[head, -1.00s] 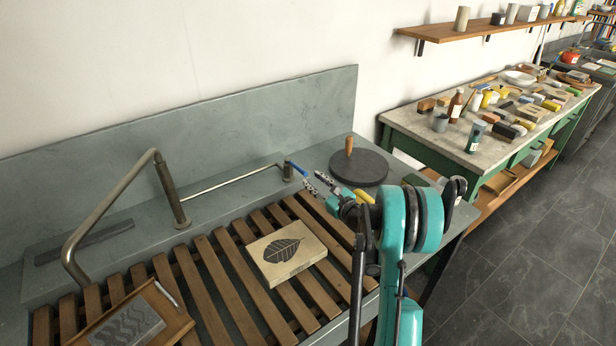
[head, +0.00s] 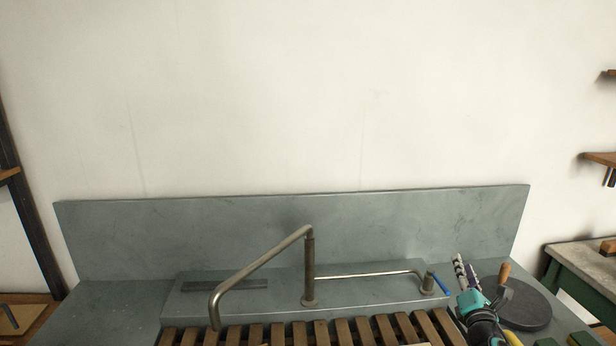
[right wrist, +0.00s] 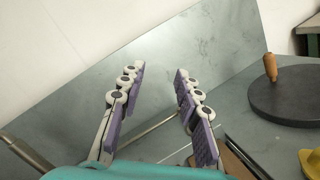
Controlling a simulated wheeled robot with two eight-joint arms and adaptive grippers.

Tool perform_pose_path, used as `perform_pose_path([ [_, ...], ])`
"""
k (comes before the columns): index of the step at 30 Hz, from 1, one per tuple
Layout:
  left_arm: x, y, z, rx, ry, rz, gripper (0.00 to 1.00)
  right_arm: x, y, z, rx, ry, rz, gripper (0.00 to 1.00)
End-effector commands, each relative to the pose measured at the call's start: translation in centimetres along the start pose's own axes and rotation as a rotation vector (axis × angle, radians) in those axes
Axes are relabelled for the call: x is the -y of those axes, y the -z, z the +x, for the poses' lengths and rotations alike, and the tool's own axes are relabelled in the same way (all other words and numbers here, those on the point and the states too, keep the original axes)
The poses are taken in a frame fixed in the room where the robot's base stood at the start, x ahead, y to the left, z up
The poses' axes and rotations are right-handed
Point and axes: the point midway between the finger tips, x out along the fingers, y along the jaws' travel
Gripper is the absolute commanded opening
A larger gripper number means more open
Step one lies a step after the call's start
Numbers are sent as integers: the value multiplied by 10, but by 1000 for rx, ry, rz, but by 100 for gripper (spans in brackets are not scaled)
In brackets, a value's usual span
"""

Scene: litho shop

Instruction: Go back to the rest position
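My right gripper (head: 463,270) is at the lower right of the head view, above the counter beside a round dark disc (head: 522,308) with a wooden handle. In the right wrist view its two purple-padded fingers (right wrist: 157,100) stand wide apart with nothing between them. The disc also shows in the right wrist view (right wrist: 290,104), to the right of the fingers and apart from them. My left gripper is not in view.
A grey stone sink counter with a backsplash (head: 270,235) runs across the front. A bent metal faucet (head: 262,262) rises above a wooden slatted rack (head: 340,331). A table (head: 577,268) stands at right.

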Motion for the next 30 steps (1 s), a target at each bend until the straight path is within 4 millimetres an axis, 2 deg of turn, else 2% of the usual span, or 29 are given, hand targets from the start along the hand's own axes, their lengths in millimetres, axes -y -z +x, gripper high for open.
perform_pose_path([
  [1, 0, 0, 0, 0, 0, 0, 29, -16, -5, -12, 16, 44, 153, 33],
  [4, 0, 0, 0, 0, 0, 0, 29, -31, -8, -39, 50, 158, 492, 33],
  [8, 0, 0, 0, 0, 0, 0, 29, -41, 10, -88, 81, 332, 924, 33],
  [11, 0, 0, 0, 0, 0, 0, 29, -45, 39, -136, 99, 495, 1238, 33],
  [16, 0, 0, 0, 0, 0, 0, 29, -52, 107, -234, 138, 839, 1696, 33],
  [18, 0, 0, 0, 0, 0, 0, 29, -55, 133, -273, 160, 982, 1826, 33],
  [22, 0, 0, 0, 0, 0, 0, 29, -61, 166, -326, 199, 1187, 1972, 33],
  [25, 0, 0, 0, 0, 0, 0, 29, -64, 179, -349, 221, 1277, 2022, 33],
  [30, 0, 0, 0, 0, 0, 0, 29, -66, 184, -358, 232, 1318, 2042, 33],
])
